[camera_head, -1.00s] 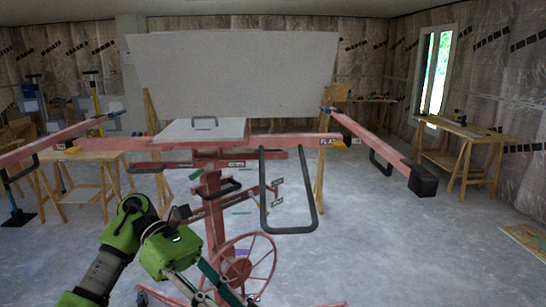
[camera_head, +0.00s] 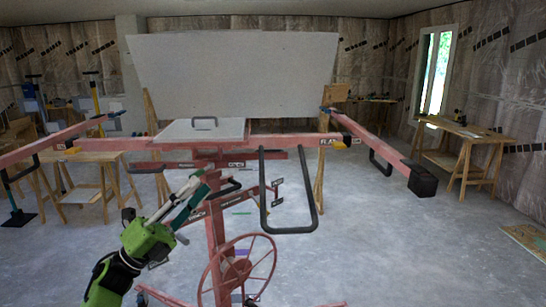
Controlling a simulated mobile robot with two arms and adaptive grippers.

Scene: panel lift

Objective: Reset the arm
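The red panel lift (camera_head: 216,240) stands in front of me, with a spoked wheel (camera_head: 238,268) low on its mast and long arms spreading to both sides. My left gripper (camera_head: 200,184) comes in from the lower left on a green wrist. Its fingers point up and right, overlapping the mast in the picture; I cannot tell whether they touch it or how far they are spread. My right gripper is out of view.
A large grey panel (camera_head: 235,75) stands upright behind the lift. A smaller board with a handle (camera_head: 200,131) lies on the lift's top. A black loop handle (camera_head: 290,229) hangs at its front. Wooden workbenches (camera_head: 463,132) stand by the walls.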

